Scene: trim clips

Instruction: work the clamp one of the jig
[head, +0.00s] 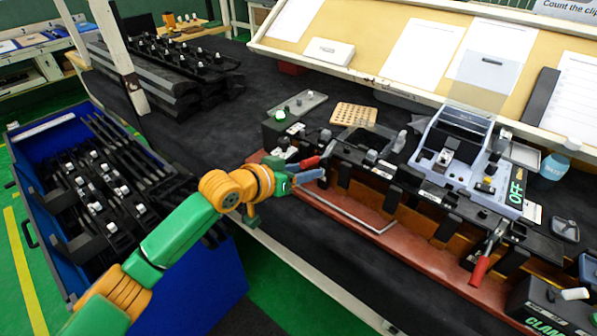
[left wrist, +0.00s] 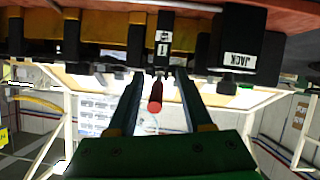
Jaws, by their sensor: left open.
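The jig (head: 420,245) is a long rust-red base with black blocks along the bench's front edge. Clamp one's red handle (head: 309,162) is at the jig's left end, beside my left gripper (head: 308,177). In the left wrist view, the clamp's red handle (left wrist: 155,98) shows between the two fingers, below a label reading 1 (left wrist: 163,49). My left gripper (left wrist: 155,80) is open, with a finger on each side of the handle; I cannot tell whether either touches it. A second red clamp handle (head: 480,271) hangs down at the jig's right. My right gripper is not in view.
A grey device with a green OFF display (head: 516,190) stands behind the jig. A black box labelled JACK (left wrist: 238,62) is near clamp one. A blue bin (head: 40,190) of black trim parts stands at the left. A bent metal rod (head: 345,212) runs along the jig's front.

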